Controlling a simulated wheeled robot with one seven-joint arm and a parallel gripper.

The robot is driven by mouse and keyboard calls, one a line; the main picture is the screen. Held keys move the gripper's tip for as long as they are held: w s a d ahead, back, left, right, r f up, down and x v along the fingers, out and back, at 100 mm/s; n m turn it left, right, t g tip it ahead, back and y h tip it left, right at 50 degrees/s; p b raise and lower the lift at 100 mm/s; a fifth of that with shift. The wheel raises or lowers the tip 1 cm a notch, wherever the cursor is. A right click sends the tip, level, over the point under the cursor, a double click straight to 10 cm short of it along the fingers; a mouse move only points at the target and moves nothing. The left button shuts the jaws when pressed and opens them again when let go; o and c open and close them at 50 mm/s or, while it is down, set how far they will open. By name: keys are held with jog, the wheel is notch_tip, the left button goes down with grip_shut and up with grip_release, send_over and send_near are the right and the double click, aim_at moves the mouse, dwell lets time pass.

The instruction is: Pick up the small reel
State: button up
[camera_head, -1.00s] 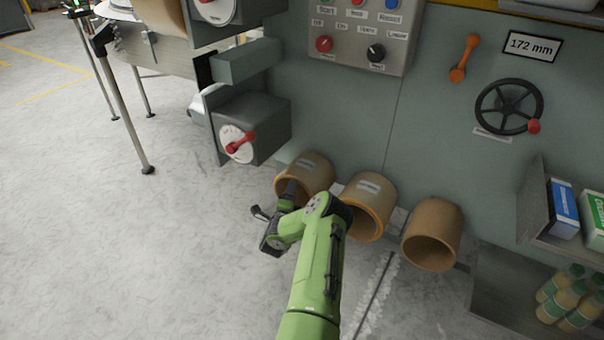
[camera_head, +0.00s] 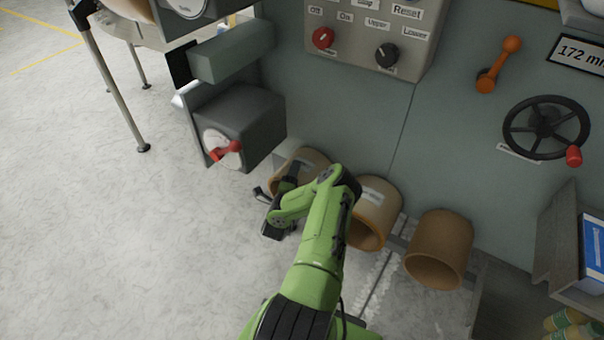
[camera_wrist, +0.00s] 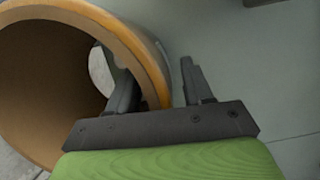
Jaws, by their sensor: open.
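Three brown, hollow reels lie on their sides in a row low against the machine: a left reel (camera_head: 312,158), a middle reel (camera_head: 383,208) and a right reel (camera_head: 442,235). Their labels are too small to read, so I cannot tell which is the small reel. My gripper (camera_head: 289,173) is at the left reel, which my arm partly hides. In the wrist view, my gripper (camera_wrist: 157,80) is open astride the wall of a reel (camera_wrist: 140,52). One finger is inside its hollow and the other outside. I cannot tell whether they touch the wall.
Just above and left is a grey box with a red handle (camera_head: 226,152). A control panel (camera_head: 360,60), an orange lever (camera_head: 498,65) and a black handwheel (camera_head: 545,127) are on the machine front. A shelf (camera_head: 560,235) stands at right.

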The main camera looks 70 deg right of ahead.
jog(key=shift+a+r, duration=0.1)
jog(key=shift+a, duration=0.1)
jog(key=shift+c, duration=0.6)
grip_shut()
dwell(0.5)
